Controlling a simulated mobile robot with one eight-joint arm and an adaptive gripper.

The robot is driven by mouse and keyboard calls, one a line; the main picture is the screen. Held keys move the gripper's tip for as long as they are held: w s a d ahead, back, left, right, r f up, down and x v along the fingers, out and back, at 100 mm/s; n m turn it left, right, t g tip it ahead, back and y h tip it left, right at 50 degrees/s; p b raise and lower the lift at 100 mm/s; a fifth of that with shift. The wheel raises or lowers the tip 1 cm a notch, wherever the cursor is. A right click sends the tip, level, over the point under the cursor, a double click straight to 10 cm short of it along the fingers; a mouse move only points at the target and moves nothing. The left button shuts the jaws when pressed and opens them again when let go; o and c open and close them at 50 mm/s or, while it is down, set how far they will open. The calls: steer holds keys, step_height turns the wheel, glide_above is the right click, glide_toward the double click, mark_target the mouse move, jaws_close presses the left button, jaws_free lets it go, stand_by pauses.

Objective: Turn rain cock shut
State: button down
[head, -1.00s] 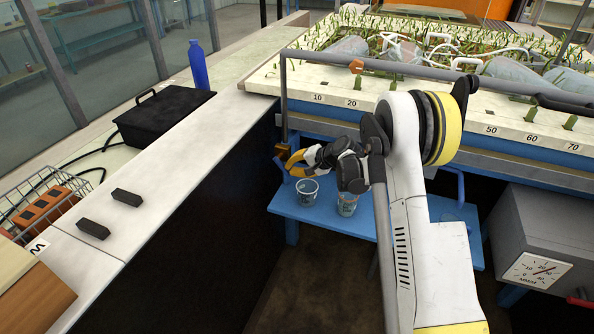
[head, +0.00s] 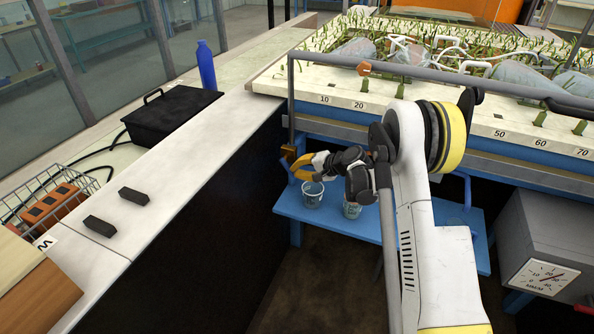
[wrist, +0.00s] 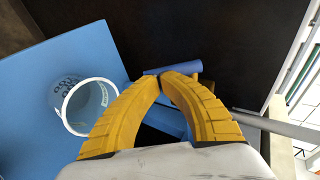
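A small brass-brown block (head: 289,153), which looks like the rain cock, sits at the foot of the thin grey upright pipe at the flume's near left corner. A blue bar stands close below it; the bar shows in the wrist view (wrist: 173,68) just beyond my fingertips. My gripper (head: 295,166) is beside the block, its yellow fingers coming from the right. In the wrist view my gripper (wrist: 176,76) has its fingertips together over the bar's near side. The fingers hide the contact, so I cannot tell whether anything is pinched.
A blue bench (head: 345,225) below carries clear cups; one cup (wrist: 85,107) is close left of my fingers in the wrist view. A grey box with a dial (head: 543,277) stands right.

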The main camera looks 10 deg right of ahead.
mark_target(290, 174)
steer(key=shift+f, duration=0.15)
steer(key=shift+w+a+f+t+y, duration=0.15)
steer(key=shift+f+t+y, duration=0.15)
steer(key=shift+t+y, duration=0.15)
steer(key=shift+w+a+f, duration=0.45)
steer(key=shift+a+f, duration=0.25)
steer(key=shift+w+a, duration=0.1)
stand_by(0.4)
